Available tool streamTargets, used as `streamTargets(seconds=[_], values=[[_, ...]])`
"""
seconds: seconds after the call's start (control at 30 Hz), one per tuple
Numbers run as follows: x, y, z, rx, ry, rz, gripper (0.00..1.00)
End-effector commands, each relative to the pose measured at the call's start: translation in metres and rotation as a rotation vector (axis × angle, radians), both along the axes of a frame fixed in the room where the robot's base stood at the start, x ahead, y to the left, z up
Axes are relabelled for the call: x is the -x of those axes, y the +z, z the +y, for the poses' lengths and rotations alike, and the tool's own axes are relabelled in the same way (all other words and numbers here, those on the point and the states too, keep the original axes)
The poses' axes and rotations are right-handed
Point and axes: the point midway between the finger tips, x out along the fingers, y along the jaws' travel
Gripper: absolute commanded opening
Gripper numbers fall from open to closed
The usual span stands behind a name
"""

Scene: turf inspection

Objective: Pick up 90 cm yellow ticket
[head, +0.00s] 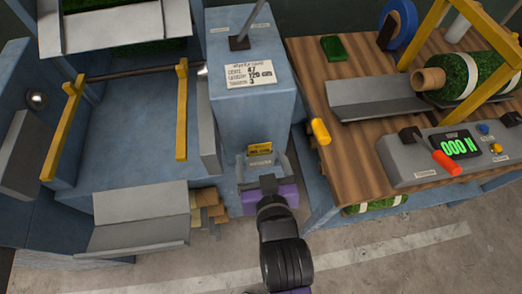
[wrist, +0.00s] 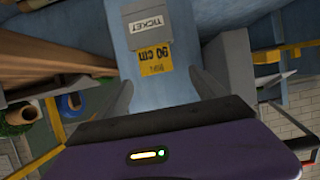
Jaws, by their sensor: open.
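The yellow 90 cm ticket (head: 259,149) sticks out of a slot on the front of the blue pedestal (head: 252,98). In the wrist view the ticket (wrist: 154,58) hangs by a grey plate marked TICKET (wrist: 150,27), its print upside down. My gripper (head: 261,179) is in front of the slot, just below the ticket in the head view. In the wrist view my gripper (wrist: 161,88) is open, its two grey fingers spread to either side of the ticket. Nothing is between the fingers; whether they touch the ticket cannot be told.
A white order card (head: 250,73) lies on the pedestal top, beside a dark lever. To the right is a wooden bench (head: 370,172) with a force meter (head: 450,150) and a green turf roll (head: 465,75). To the left is a blue machine bed (head: 130,110) with yellow bars.

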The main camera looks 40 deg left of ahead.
Motion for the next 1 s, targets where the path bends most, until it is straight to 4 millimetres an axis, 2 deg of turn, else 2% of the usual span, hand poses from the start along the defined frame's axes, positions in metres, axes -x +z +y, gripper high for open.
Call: streamTargets(seconds=[0.5,0.8,0.83,1.0], values=[[-0.041,-0.020,0.038,0.000,-0.002,-0.001,0.80],[-0.044,-0.023,0.042,-0.002,-0.002,-0.001,0.80],[-0.044,-0.023,0.042,-0.001,-0.002,-0.001,0.78],[-0.044,-0.023,0.042,-0.001,-0.002,-0.001,0.45]])
